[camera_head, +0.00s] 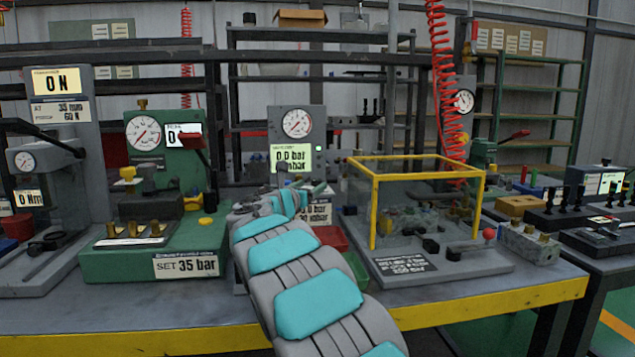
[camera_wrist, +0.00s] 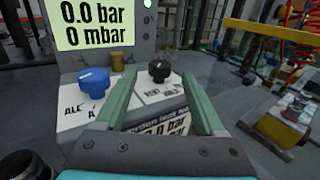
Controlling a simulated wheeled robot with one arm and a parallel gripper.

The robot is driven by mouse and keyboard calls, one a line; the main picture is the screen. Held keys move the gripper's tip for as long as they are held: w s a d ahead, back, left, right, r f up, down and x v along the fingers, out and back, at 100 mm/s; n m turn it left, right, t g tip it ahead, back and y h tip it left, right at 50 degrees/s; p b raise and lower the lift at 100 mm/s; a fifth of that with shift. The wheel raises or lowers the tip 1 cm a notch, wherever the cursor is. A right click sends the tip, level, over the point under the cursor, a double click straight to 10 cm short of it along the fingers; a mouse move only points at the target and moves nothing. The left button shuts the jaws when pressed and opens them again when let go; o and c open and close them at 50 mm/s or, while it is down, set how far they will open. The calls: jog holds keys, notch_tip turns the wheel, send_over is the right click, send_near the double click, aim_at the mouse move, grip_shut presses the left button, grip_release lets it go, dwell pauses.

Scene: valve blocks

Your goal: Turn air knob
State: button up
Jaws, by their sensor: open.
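In the wrist view a blue knob (camera_wrist: 94,82) and a black knob (camera_wrist: 159,71) stand on the pale sloped face of a bench unit. Black lettering beside each knob is only partly readable, so I cannot tell for certain which one is labelled air. My gripper (camera_wrist: 158,76) is open, with its two teal fingers spread. The black knob appears between the fingertips and the blue knob is outside the left finger. Contact with the black knob cannot be made out. In the head view my arm hides the knobs, and my gripper (camera_head: 290,190) is over that unit.
The unit's display (camera_wrist: 96,24) reads 0.0 bar and 0 mbar, below a round gauge (camera_head: 297,122). A brass fitting (camera_wrist: 117,61) stands behind the knobs. A green valve tester (camera_head: 140,262) is to the left, a yellow-framed guard box (camera_head: 376,215) to the right.

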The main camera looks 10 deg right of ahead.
aim_at(314, 183)
jog(key=shift+p+x, duration=0.35)
jog(key=shift+x, duration=2.15)
grip_shut()
